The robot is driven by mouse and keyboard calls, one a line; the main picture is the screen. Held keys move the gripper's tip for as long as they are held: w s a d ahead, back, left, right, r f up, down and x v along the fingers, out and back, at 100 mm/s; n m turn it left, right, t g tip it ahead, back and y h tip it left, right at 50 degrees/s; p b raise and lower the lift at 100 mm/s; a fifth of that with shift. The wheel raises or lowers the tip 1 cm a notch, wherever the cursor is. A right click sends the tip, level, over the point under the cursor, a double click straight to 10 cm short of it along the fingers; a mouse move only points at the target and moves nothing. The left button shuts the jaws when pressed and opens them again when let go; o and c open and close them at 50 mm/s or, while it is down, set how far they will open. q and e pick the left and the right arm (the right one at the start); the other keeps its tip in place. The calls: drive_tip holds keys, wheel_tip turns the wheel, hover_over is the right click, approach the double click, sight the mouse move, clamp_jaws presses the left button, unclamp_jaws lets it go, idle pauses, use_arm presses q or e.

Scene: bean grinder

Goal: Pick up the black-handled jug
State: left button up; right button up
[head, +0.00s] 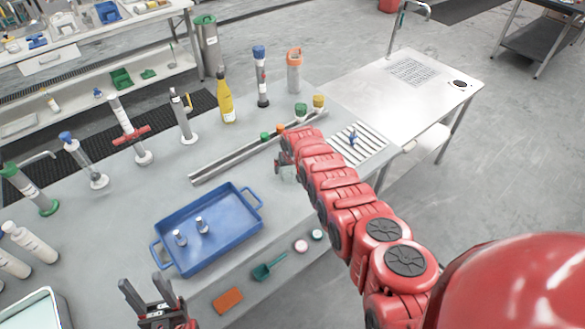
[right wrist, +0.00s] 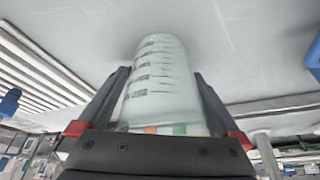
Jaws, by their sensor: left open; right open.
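A pale, translucent vessel (right wrist: 155,85) with dark graduation marks stands between the fingers of my right gripper (right wrist: 161,78) in the right wrist view. The fingers are open, one on each side of it; I cannot tell whether they touch it. No black handle shows, so I cannot confirm that it is the black-handled jug. In the head view my right gripper (head: 284,168) reaches the bench by the metal rails, and my arm hides most of what is there. My left gripper (head: 146,284) is open and empty near the front edge, below the blue tray.
A blue tray (head: 163,255) with two small vials lies on the grey bench. Metal rails (head: 230,162) run behind it. Several bottles and tubes, among them a yellow bottle (head: 225,98), stand along the back. A green scoop (head: 267,268) and an orange block (head: 228,300) lie in front.

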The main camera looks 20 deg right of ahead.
drive_tip(key=c, duration=1.1)
drive_tip(key=shift+r, duration=0.2)
